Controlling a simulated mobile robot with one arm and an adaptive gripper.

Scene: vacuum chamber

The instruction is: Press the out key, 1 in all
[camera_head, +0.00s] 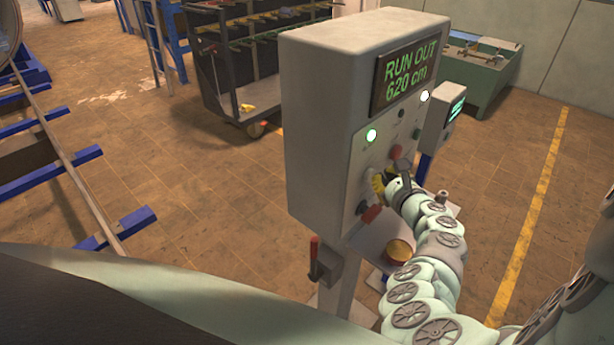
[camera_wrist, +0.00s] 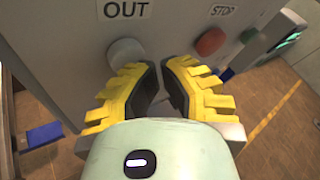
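The out key (camera_wrist: 125,52) is a pale round button under the OUT label (camera_wrist: 123,9) on the grey control box (camera_head: 325,130). In the wrist view, my gripper (camera_wrist: 160,65) has yellow fingers with black pads, and its tips are almost together with nothing between them. The tips are just right of the out key, and the left finger overlaps its lower edge in the picture. I cannot tell whether it touches. The display (camera_head: 408,74) reads RUN OUT 620 cm.
A red stop button (camera_wrist: 210,42) is right of my fingers, under the STOP label. A red-handled lever (camera_head: 314,256) is below. A dark trolley (camera_head: 240,85) stands behind.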

